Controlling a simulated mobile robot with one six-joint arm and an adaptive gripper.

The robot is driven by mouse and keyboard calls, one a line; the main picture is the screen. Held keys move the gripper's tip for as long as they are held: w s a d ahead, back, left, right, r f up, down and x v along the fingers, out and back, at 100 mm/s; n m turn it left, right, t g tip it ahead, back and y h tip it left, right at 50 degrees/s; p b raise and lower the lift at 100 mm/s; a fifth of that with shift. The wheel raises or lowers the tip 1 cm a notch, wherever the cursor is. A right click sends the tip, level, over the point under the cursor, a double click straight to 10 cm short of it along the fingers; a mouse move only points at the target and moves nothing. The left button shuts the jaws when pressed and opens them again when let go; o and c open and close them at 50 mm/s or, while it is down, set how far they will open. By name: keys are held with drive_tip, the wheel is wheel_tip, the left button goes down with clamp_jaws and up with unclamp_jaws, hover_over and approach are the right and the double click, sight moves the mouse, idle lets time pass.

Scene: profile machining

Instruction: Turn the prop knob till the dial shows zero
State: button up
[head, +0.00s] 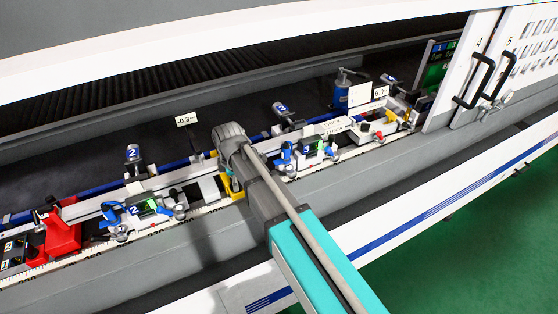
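My arm reaches in from the lower right, and its grey end stands over the middle of the machine's rail. My gripper (233,182) points down there beside a yellow part (230,194); its fingers are too small and partly hidden to tell open from shut. A prop knob cannot be made out under my arm's end. Another tag, reading about 0.0 (380,91), stands farther right.
Blue clamps marked 2 (135,211) and 3 (307,151) sit on the rail on either side of my arm. A red block (62,232) is at the far left. White cabinet doors with black handles (482,75) close off the right. Green floor (480,240) is clear.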

drive_tip(key=n, duration=1.2)
drive_tip(key=shift+r+n, duration=0.1)
drive_tip(key=shift+n, duration=0.2)
wheel_tip(320, 180, up, 14)
drive_tip(key=p, duration=1.4)
drive_tip(key=d+f+m+b, duration=0.2)
drive_tip(key=d+m, duration=0.3)
drive_tip(key=d, duration=0.2)
drive_tip(key=w+d+f+m+b, duration=0.1)
drive_tip(key=d+f+m+b, duration=0.1)
drive_tip(key=d+m, duration=0.4)
drive_tip(key=shift+d+f+b, duration=0.35)
drive_tip(key=shift+d+f, duration=0.05)
drive_tip(key=shift+d, duration=0.05)
drive_tip(key=shift+m, duration=0.3)
drive_tip(key=shift+a, duration=0.1)
